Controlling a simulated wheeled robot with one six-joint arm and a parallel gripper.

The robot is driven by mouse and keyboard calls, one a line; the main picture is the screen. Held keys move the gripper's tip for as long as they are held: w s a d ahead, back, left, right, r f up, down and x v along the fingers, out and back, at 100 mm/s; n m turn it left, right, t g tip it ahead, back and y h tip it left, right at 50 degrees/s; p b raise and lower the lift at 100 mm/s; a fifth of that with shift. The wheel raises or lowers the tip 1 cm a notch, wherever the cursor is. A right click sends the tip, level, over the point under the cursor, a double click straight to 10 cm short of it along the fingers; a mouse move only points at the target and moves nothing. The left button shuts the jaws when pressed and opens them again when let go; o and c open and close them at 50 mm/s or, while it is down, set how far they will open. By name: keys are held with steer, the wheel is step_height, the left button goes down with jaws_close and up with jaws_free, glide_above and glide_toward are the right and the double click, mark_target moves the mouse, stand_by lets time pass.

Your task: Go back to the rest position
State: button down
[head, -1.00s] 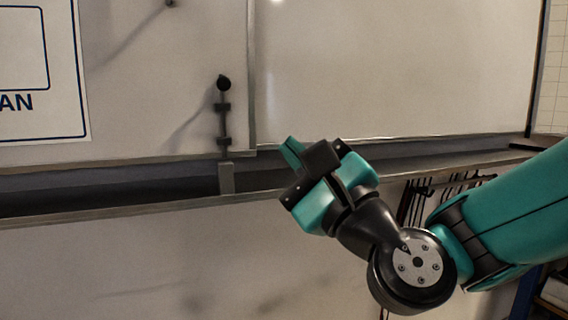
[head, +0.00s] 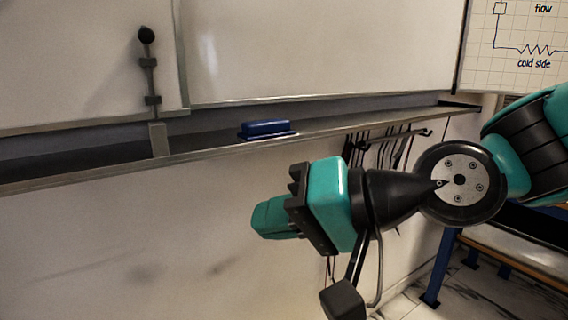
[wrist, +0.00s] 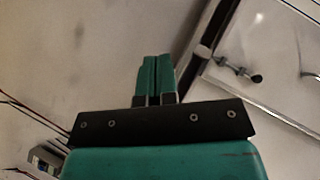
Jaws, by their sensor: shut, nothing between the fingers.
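My gripper (head: 268,218) is teal and black. In the head view it points left, below the whiteboard's tray and apart from the wall fittings. In the wrist view my gripper (wrist: 155,68) shows its two teal fingers side by side, pressed together with nothing between them.
A whiteboard (head: 330,45) has a long tray (head: 215,148) below it, with a blue eraser (head: 267,129) on it. A black-knobbed rod (head: 150,75) stands up at the tray's left part. Dark cables (head: 385,145) hang under the tray. A bench (head: 500,245) is at lower right.

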steer(key=s+d+f+n+g+h, duration=0.2)
steer(key=s+d+f+n+h, duration=0.15)
steer(key=d, duration=0.45)
steer(key=s+d+f+n+g+h, duration=0.2)
steer(key=s+d+f+h, duration=0.3)
steer(key=d, duration=0.2)
step_height(320, 180, up, 14)
steer(key=d+p, duration=0.1)
steer(key=p, duration=1.3)
steer(key=shift+s+d+f, duration=0.2)
steer(key=shift+s, duration=0.1)
steer(key=shift+h, duration=0.25)
steer(key=shift+d, duration=0.1)
